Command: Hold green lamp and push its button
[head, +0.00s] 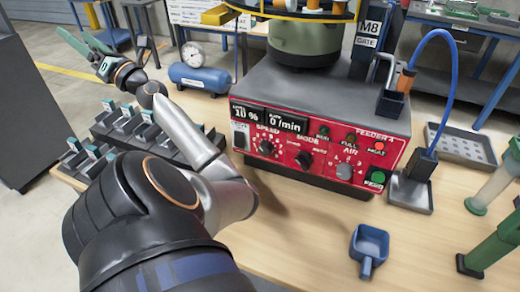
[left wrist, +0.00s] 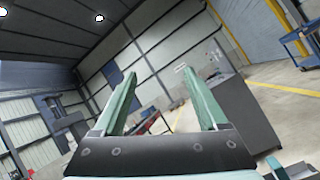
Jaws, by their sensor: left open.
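A round green lamp button (head: 377,177) sits at the lower right of the red front panel (head: 300,145) of the feeder. It looks lit, and nothing touches it. My left gripper (head: 74,34) is open and empty at the upper left in the head view, raised and far from the panel. Its fingers point away from the feeder. In the left wrist view the two pale green fingers (left wrist: 160,80) stand wide apart, with only the hall behind them.
A blue scoop (head: 368,248) lies on the table before the feeder. A black rack (head: 130,135) of several small parts stands at left. A blue cable fixture (head: 425,155) stands right of the panel.

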